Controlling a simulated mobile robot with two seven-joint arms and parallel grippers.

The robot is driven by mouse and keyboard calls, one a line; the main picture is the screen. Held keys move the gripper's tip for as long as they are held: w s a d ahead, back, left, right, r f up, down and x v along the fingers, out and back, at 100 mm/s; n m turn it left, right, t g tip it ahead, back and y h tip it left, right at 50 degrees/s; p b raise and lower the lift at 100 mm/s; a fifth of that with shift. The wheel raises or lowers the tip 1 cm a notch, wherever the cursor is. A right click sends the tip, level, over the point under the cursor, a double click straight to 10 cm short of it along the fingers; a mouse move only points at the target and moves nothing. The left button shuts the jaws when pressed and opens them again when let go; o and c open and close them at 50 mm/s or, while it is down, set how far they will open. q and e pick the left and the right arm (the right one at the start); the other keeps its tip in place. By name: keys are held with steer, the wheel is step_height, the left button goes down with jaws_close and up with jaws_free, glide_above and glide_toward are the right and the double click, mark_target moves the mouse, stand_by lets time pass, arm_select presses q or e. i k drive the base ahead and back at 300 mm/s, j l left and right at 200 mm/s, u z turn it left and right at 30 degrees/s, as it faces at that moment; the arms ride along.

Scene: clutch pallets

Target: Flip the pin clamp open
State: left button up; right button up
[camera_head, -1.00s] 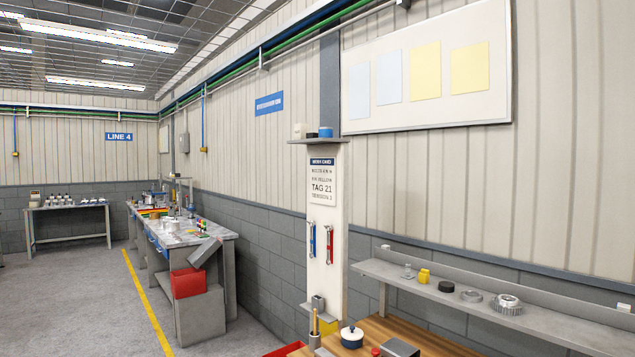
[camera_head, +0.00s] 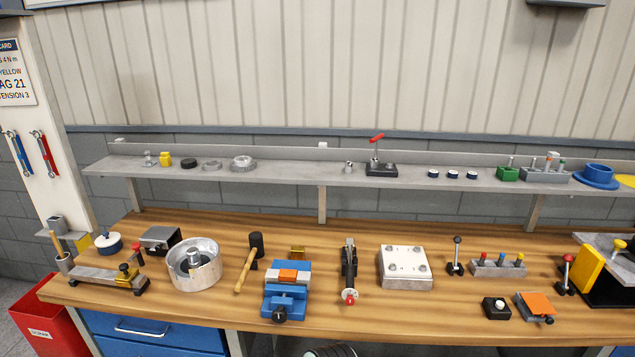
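I cannot tell for sure which item is the pin clamp. A black clamp-like tool with a red tip (camera_head: 349,272) lies in the middle of the wooden bench, its red end toward me. A black block with a red lever (camera_head: 380,168) is on the grey shelf behind. Two small upright levers stand on the bench's right half, one with a black knob (camera_head: 456,257) and one with a red knob (camera_head: 567,275). Neither of my grippers is in view.
The bench (camera_head: 400,309) also holds a blue vise (camera_head: 286,292), a mallet (camera_head: 248,262), a metal drum (camera_head: 194,265) and a light plate with bolts (camera_head: 405,267). The grey shelf (camera_head: 310,175) runs along the wall. A red bin (camera_head: 50,322) stands at the lower left.

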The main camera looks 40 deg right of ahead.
mark_target(458, 239)
steer(key=l+z, duration=0.1)
steer(key=z, duration=0.3)
steer(key=l+z, duration=0.15)
steer(key=z, duration=0.3)
steer(key=l+z, duration=0.3)
steer(key=l, duration=0.2)
steer(key=i+l+z, duration=0.2)
steer(key=l+z, duration=0.15)
steer(key=l, duration=0.15)
steer(key=i+l, duration=0.1)
steer(key=l, duration=0.25)
steer(key=i+l, duration=0.15)
steer(key=l, duration=0.2)
steer(key=i+l+z, duration=0.1)
steer(key=l, duration=0.25)
steer(key=i+l, duration=0.15)
steer(key=l, duration=0.2)
steer(key=i+l+z, duration=0.1)
steer(key=l, duration=0.25)
